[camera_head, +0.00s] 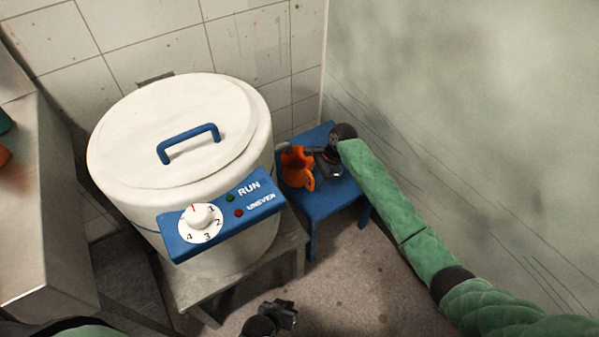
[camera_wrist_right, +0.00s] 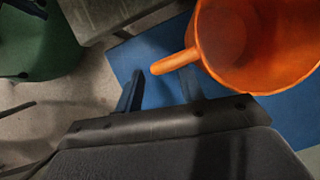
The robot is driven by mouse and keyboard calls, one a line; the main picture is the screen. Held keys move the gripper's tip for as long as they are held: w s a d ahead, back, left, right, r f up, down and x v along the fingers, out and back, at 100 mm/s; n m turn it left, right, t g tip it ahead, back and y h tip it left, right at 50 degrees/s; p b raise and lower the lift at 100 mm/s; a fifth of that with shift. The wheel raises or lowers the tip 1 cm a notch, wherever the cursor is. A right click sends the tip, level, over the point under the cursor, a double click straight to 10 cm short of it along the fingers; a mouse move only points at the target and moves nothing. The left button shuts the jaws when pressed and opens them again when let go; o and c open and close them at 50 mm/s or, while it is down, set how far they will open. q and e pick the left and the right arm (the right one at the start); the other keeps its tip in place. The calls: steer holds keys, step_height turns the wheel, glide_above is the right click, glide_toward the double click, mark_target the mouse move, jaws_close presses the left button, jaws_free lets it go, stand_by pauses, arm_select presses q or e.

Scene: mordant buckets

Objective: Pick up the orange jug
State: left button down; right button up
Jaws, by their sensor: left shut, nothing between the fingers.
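The orange jug (camera_head: 297,167) stands on a small blue table (camera_head: 325,204) in the corner, and its handle side faces my right gripper. In the right wrist view the jug (camera_wrist_right: 255,50) is close at upper right, its handle (camera_wrist_right: 175,62) pointing left. My right gripper (camera_head: 318,158) is beside the jug, reaching in from the right. In the right wrist view its fingers (camera_wrist_right: 160,85) look apart, with the handle just beyond and between them; I see no clear contact. My left gripper (camera_head: 290,312) is shut and empty, low over the floor at the bottom.
A large white lidded vat (camera_head: 180,130) with a blue control panel (camera_head: 222,216) stands left of the blue table, on a grey stand (camera_head: 240,274). A wall (camera_head: 450,90) rises close on the right. A pale counter (camera_head: 45,210) is at the left edge.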

steer(key=x, duration=0.3)
steer(key=shift+d, duration=0.1)
steer(key=shift+r, duration=0.1)
jaws_close()
stand_by(0.4)
